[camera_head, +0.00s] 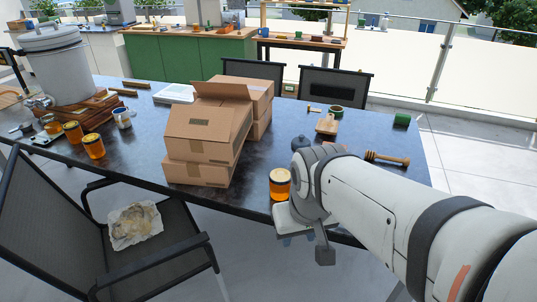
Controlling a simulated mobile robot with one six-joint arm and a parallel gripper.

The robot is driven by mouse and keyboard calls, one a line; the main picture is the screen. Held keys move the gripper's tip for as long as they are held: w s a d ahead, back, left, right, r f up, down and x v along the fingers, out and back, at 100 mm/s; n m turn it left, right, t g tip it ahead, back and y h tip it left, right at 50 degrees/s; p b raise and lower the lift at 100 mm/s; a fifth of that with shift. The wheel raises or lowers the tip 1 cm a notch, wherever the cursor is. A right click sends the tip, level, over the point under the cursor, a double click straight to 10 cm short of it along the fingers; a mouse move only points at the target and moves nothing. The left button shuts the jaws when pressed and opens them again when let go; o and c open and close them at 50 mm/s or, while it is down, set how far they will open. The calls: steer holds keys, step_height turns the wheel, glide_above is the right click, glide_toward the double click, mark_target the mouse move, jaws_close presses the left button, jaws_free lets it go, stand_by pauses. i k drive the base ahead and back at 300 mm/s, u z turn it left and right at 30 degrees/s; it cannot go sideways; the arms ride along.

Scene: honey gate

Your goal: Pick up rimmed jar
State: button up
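A honey jar (280,184) with orange contents stands upright near the front edge of the dark table (262,208), just behind and left of my gripper (304,246). My gripper is at the table's front edge, and its wrist hides part of the tabletop. Its finger ends are small and partly hidden, so I cannot tell whether they are open or shut. No jar is seen in it. Several similar jars stand at the table's left, including a front one (94,146) and one beside it (73,132). I cannot tell which jar is the rimmed one.
Stacked cardboard boxes (203,135) fill the table's middle. A white tank (60,65) stands at the left. A chair (40,215) with a crumpled cloth (135,224) is in front.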

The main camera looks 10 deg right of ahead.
mark_target(280, 179)
steer(key=u, duration=0.15)
steer(key=i, duration=0.9)
steer(key=z, duration=0.05)
